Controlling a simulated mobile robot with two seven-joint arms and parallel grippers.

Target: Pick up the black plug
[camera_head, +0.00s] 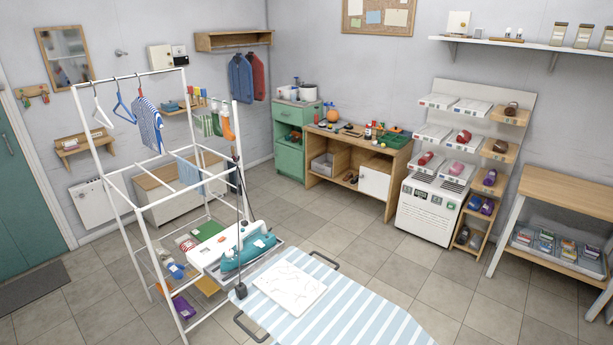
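A small black block (240,291), which looks like the black plug, sits at the left edge of the striped ironing board (350,315). A thin dark cord (240,215) runs up from it along the white drying rack's front post. The teal iron (248,246) rests on a white stand (215,250) just behind the board. I cannot tell whether the black block lies on the board or hangs in front of it. Neither of my grippers is in view.
A white paper sheet (290,287) lies on the board. The white drying rack (150,190) with hangers and clothes stands at left. A wooden workbench (345,150), a white shelf unit (435,207) and a wooden table (565,190) stand behind and right. The tiled floor between is clear.

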